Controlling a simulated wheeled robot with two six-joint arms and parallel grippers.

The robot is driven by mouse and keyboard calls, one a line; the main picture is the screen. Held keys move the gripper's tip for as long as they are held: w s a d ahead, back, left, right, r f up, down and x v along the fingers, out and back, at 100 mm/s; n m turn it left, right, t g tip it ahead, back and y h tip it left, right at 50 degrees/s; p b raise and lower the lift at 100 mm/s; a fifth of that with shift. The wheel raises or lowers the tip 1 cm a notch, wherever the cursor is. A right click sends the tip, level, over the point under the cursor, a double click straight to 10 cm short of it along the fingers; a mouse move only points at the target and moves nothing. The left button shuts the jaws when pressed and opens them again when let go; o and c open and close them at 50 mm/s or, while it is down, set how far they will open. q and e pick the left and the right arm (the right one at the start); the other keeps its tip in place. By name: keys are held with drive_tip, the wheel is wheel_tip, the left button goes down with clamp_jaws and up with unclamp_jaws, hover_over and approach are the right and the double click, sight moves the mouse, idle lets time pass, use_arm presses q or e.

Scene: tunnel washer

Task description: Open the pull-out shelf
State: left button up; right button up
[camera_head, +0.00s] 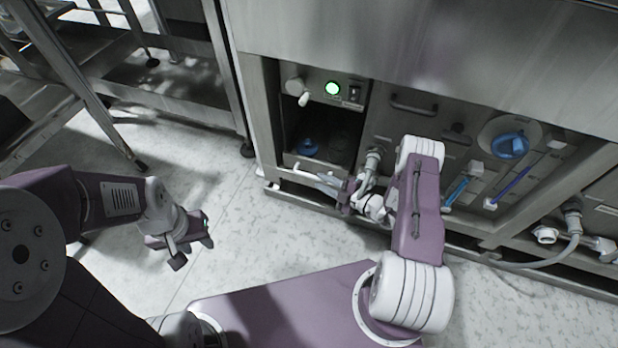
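The tunnel washer's lower bay has a dark open compartment below a small control panel; a low metal ledge (300,161) along its front seems to be the pull-out shelf, sitting in the bay. A round blue item (307,147) lies inside. A pale bar (318,178) runs just in front of the ledge. My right gripper (346,192) is at the right end of this bar, low before the bay; its fingers are small and partly hidden, so I cannot tell whether they grip it. My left gripper (193,246) is open and empty above the floor, well left of the washer.
Metal racks (62,75) stand at left. The floor between is clear.

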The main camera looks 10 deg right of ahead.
sight(311, 175)
drive_tip(key=b+x, duration=0.2)
drive_tip(key=x, duration=0.3)
drive_tip(key=shift+s+f, duration=0.1)
drive_tip(key=shift+f, duration=0.05)
drive_tip(key=shift+w+a, duration=0.15)
drive_tip(key=shift+w, duration=0.15)
clamp_jaws()
idle(0.9)
